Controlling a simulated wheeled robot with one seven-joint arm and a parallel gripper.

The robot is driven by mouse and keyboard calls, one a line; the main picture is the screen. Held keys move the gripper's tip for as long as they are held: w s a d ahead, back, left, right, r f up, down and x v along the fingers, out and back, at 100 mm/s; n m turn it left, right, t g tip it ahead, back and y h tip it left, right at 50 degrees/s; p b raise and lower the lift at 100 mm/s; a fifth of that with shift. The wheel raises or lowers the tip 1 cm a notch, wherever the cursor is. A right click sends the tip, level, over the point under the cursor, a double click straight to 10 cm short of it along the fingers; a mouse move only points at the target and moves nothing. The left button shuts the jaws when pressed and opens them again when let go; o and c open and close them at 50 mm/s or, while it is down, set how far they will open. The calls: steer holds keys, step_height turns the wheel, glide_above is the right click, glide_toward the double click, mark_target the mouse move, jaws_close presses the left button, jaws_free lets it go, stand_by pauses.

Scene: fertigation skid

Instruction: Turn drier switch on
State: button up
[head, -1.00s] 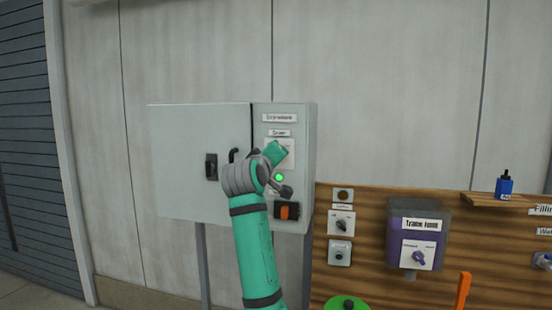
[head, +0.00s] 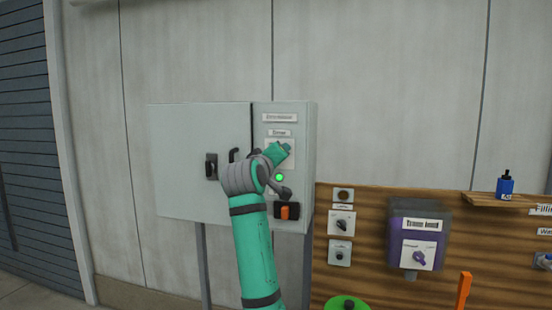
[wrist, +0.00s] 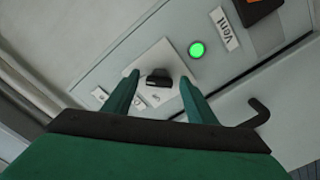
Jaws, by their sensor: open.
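The drier switch is a black knob (wrist: 158,79) on a white square plate (wrist: 146,62), seen in the wrist view. My gripper (wrist: 157,84) is open, with one green finger on each side of the knob. Gaps show between the fingers and the knob, and I cannot tell how far the tips are from the plate. In the head view my gripper (head: 282,150) is in front of the plate and hides the knob. A small label (head: 279,133), blurred but probably reading "Drier", sits above the plate.
A lit green lamp (head: 279,177) sits just below the plate, with an orange switch (head: 287,212) lower down. The grey cabinet (head: 195,140) has a black handle (head: 211,167) and a hook-like bar (wrist: 262,111) near my wrist. A wooden board with other controls stands right.

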steer(key=shift+s+a, duration=0.1)
steer(key=s+a, duration=0.1)
steer(key=s, duration=0.9)
steer(key=shift+s+a, duration=0.3)
steer(key=shift+a, duration=0.05)
steer(key=shift+w, duration=0.1)
